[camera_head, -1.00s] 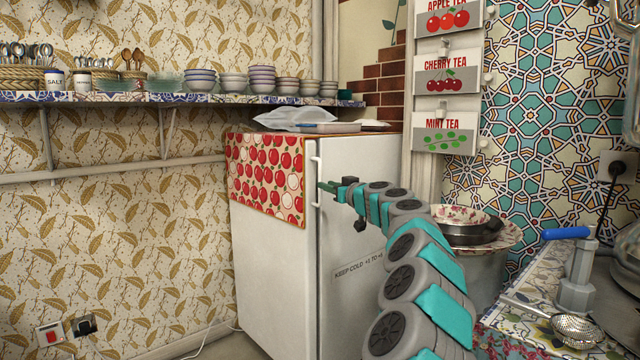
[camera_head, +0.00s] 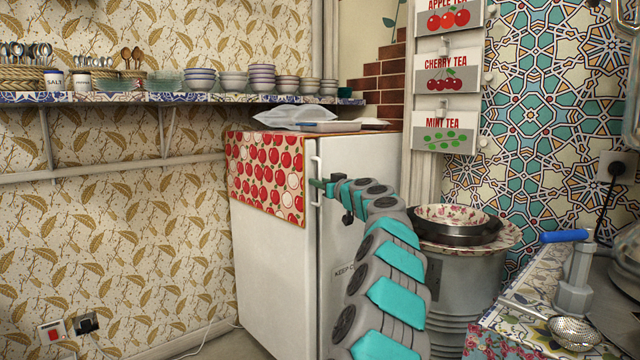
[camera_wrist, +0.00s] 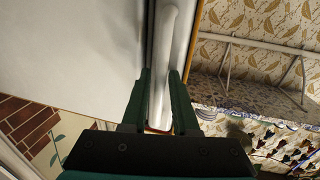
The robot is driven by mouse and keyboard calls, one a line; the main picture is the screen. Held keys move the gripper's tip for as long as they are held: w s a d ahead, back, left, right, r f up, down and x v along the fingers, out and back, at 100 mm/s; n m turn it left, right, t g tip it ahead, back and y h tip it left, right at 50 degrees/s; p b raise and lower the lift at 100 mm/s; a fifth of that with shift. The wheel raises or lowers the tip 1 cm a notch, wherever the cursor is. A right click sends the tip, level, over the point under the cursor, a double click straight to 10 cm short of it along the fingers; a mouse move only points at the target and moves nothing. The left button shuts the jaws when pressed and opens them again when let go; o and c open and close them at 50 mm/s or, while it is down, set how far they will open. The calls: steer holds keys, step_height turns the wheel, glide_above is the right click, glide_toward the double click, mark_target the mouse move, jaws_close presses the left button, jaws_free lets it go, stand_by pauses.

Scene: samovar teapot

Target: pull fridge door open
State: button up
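The white fridge (camera_head: 275,270) stands against the patterned wall. Its door (camera_head: 345,230), on the right-hand face, looks closed, flush with the body. A white vertical handle (camera_head: 317,160) runs along the door's left edge near the top. My gripper (camera_head: 318,184) is at the handle's lower part. In the wrist view the two green fingers (camera_wrist: 162,95) lie on either side of the handle (camera_wrist: 168,45), which fills the gap between them; they look shut on it. My arm covers part of the door and its "KEEP COLD" label.
A cherry cloth (camera_head: 265,175) hangs over the fridge's left side, and a bag (camera_head: 295,116) and trays lie on top. A metal drum (camera_head: 468,285) with a pan and plates stands right of my arm. A counter (camera_head: 520,320) is at the lower right. A bowl shelf (camera_head: 130,97) lines the wall.

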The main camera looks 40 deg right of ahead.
jaws_close()
stand_by(1.3)
